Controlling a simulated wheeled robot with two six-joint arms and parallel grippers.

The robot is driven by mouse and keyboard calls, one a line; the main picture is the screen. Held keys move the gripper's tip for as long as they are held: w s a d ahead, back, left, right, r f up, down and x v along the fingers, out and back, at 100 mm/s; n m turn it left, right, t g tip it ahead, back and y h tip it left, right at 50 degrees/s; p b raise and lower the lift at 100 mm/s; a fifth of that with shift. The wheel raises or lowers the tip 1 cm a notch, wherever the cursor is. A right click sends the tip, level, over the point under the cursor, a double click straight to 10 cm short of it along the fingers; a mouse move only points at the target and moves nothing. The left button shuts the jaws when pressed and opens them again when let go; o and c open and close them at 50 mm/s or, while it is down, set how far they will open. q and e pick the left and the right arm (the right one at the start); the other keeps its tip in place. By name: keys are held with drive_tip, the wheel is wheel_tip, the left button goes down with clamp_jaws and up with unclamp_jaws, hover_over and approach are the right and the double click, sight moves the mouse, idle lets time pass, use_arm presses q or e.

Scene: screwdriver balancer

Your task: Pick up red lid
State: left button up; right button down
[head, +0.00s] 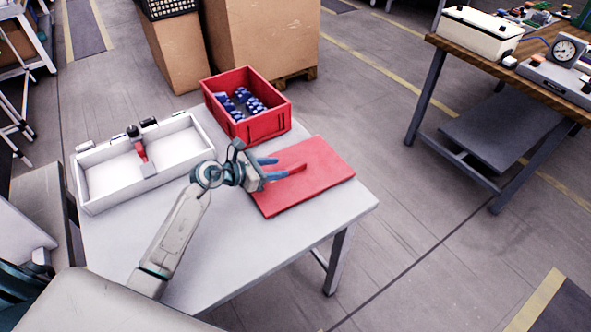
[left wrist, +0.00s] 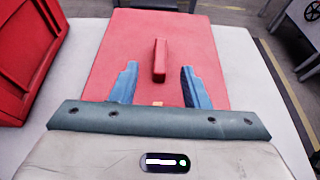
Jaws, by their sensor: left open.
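The red lid (head: 315,180) is a flat red panel lying on the white table, right of the middle. In the left wrist view the lid (left wrist: 200,40) has a raised red bar handle (left wrist: 160,60) near its centre. My left gripper (head: 283,167) is above the lid's left part. Its two blue fingers (left wrist: 156,86) are open, one on each side of the handle's line, with nothing between them at the tips that I can see held. The handle lies just ahead of and between the fingertips. My right gripper is not in view.
A red crate (head: 270,125) with blue patterned items stands behind the lid; its wall (left wrist: 25,70) shows at left in the wrist view. A white divided tray (head: 110,195) holds a red-and-black tool (head: 137,145). The white table (head: 230,260) is clear in front.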

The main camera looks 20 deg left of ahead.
sight(295, 166)
use_arm(q)
drive_tip(key=shift+x, duration=0.8)
drive_tip(key=shift+w+d+p, duration=0.15)
drive_tip(key=shift+w+p, duration=0.1)
drive_tip(key=shift+p, duration=0.05)
drive_tip(key=p+x, duration=0.1)
drive_tip(key=x, duration=0.3)
drive_tip(key=shift+d+f+p, duration=0.1)
drive_tip(key=shift+d+p, duration=0.05)
drive_tip(key=shift+p, duration=0.2)
drive_tip(key=shift+w+d+f, duration=0.1)
drive_tip(key=shift+w+f, duration=0.05)
clamp_jaws()
